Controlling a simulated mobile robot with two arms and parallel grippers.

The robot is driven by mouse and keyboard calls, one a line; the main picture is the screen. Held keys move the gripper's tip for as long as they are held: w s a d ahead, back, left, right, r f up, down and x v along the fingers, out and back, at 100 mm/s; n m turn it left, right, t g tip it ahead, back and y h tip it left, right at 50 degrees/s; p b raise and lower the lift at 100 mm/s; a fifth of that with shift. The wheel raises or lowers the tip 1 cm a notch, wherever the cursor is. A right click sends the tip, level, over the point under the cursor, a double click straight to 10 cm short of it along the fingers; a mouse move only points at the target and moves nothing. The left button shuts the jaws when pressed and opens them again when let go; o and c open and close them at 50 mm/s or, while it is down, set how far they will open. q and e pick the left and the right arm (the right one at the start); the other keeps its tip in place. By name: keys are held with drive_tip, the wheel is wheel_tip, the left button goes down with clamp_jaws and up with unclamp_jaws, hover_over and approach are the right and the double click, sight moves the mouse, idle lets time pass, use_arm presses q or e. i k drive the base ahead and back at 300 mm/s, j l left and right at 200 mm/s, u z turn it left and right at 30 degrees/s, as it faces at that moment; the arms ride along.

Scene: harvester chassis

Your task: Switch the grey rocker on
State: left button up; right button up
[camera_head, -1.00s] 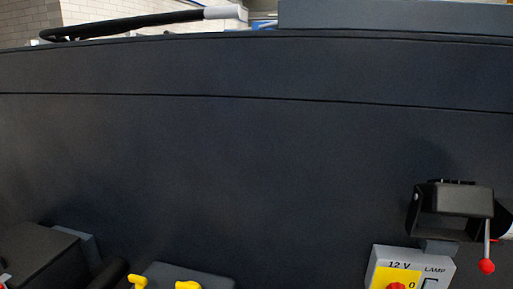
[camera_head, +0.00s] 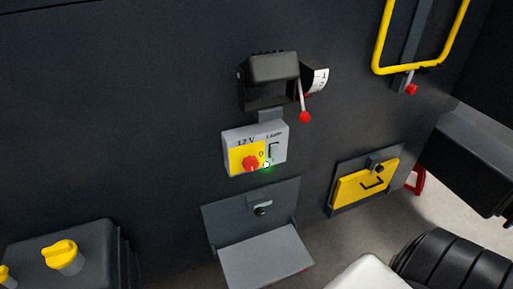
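The grey rocker (camera_head: 273,150) sits in a dark frame under the "LAMP" label, on the right side of a small grey switch box (camera_head: 283,133) on the dark wall. It is too small to tell which way it is tipped. A small green glow shows just below it. Left of it, a red knob (camera_head: 250,164) sits on the yellow "12 V" plate, with a "0" mark between knob and rocker. Neither of my grippers is in view, and nothing touches the rocker.
Above the box is a black bracket housing (camera_head: 273,68) with a red-tipped lever (camera_head: 304,117). Below is a grey flap (camera_head: 266,258). A yellow latch plate (camera_head: 366,184) is at right. A black box with yellow caps (camera_head: 62,256) stands lower left.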

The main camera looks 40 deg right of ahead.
sight(274, 147)
drive_tip(key=z, duration=1.25)
